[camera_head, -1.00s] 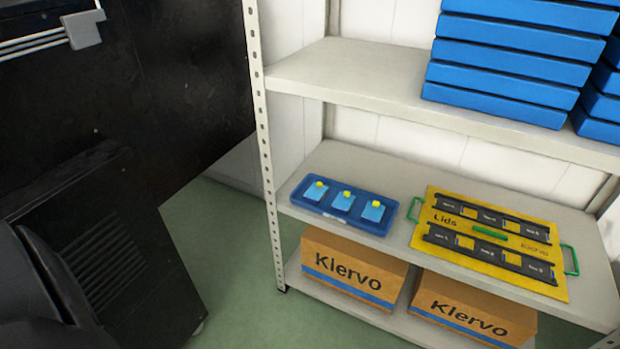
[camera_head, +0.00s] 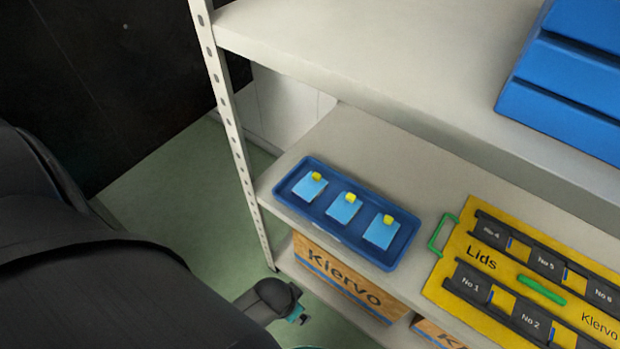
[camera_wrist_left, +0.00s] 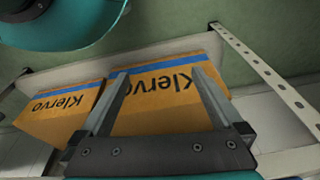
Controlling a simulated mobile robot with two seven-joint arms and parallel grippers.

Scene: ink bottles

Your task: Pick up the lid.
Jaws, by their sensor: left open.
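A yellow board (camera_head: 482,282) printed "Lids" lies on the middle shelf at the right in the head view. It carries black labelled pieces, including No 1 (camera_head: 473,288), No 2 (camera_head: 530,322) and No 5 (camera_head: 547,262). I cannot tell which piece is the lid. A blue tray (camera_head: 335,238) to its left holds three light-blue pieces with yellow tops, one in the middle (camera_head: 344,208). My left gripper (camera_wrist_left: 160,78) is open and empty in the left wrist view, facing a Klervo carton. In the head view my left arm is low, left of the shelf. My right gripper is not in view.
Klervo cartons (camera_head: 345,285) stand on the bottom shelf. A perforated upright post (camera_head: 231,130) stands at the shelf's left corner. The upper shelf (camera_head: 350,75) overhangs the middle one and carries blue stacked boxes (camera_head: 565,80). Bare shelf shows behind the blue tray.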

